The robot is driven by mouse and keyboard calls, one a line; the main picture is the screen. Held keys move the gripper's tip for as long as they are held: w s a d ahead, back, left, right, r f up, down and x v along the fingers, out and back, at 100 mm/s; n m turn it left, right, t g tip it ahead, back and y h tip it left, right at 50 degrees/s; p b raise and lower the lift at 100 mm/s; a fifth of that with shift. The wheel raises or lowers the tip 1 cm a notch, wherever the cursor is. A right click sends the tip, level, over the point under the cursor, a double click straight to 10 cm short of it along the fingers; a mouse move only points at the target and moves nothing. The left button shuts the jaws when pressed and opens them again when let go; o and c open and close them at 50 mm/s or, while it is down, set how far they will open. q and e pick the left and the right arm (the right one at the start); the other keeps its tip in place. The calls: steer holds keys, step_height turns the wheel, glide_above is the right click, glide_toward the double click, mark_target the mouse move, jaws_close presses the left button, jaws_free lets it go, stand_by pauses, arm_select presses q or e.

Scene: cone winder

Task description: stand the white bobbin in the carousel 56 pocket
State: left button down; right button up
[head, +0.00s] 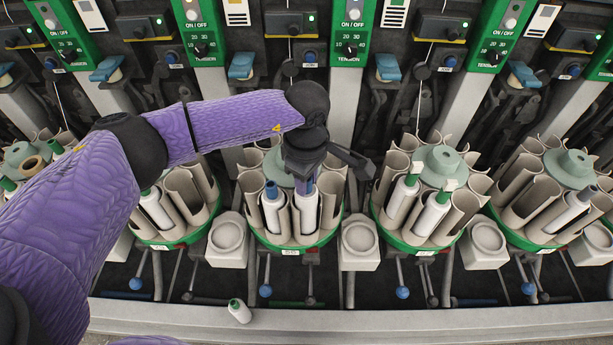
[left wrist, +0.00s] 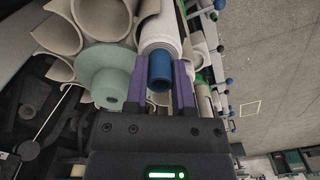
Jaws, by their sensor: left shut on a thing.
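The left wrist view shows the two purple fingers (left wrist: 160,85) on either side of that blue top, with the white body (left wrist: 159,33) beyond. The bobbin looks upright within a front pocket of this carousel; whether its foot rests on the pocket floor is hidden. The small label on the carousel's green rim is too blurred to read surely. My right gripper is not in view.
Another blue-topped white bobbin (head: 272,210) stands in the pocket to the left. A green-topped bobbin (head: 239,310) lies near the front rail (head: 400,323). Neighbouring carousels hold green-topped bobbins (head: 433,212). Beige cups (head: 358,238) stand between carousels.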

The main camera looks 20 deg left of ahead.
arm_select(q)
steer(key=shift+f+b, duration=0.75)
steer(key=shift+f, duration=0.25)
steer(key=shift+c, duration=1.9)
jaws_free()
step_height(320, 180, up, 10)
steer(key=shift+p, duration=1)
